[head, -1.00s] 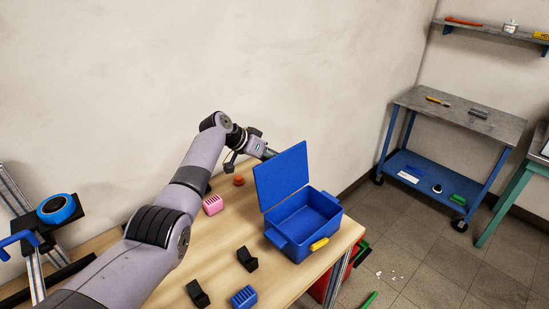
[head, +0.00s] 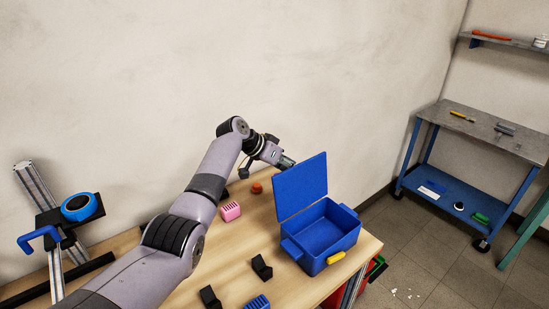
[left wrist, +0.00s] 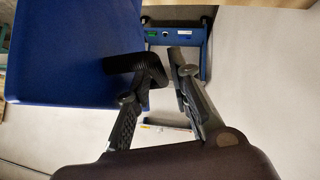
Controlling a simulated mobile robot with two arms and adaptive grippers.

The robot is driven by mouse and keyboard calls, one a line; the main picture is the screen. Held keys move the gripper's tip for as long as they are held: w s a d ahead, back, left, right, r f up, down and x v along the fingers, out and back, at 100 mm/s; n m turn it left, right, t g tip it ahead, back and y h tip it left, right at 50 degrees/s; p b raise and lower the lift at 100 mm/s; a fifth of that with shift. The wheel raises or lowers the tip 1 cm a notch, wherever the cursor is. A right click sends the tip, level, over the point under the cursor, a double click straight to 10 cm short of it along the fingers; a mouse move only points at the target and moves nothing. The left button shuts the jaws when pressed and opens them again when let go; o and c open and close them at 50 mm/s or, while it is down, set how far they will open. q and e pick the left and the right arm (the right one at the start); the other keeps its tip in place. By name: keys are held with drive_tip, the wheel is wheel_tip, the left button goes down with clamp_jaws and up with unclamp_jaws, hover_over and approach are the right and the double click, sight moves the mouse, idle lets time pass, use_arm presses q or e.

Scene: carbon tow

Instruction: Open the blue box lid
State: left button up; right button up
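The blue box (head: 322,240) stands at the right end of the wooden table, with a yellow latch (head: 336,258) on its front. Its blue lid (head: 301,187) is raised and stands roughly upright at the back, so the inside shows. My left gripper (head: 288,163) is behind the lid's upper edge, partly hidden by it. In the left wrist view the lid (left wrist: 70,50) fills the upper left, close beside one finger. The fingers of my left gripper (left wrist: 163,68) are apart with nothing seen between them; contact with the lid cannot be told. My right gripper is not in view.
On the table are a pink block (head: 230,211), an orange piece (head: 257,188), black holders (head: 262,267) and a blue ribbed block (head: 257,302). A blue tape roll (head: 79,206) sits on a stand at left. A blue-framed cart (head: 470,145) stands apart at right.

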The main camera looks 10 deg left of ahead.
use_arm(q)
drive_tip(key=v, duration=1)
drive_tip(key=shift+s+a+r, duration=0.1)
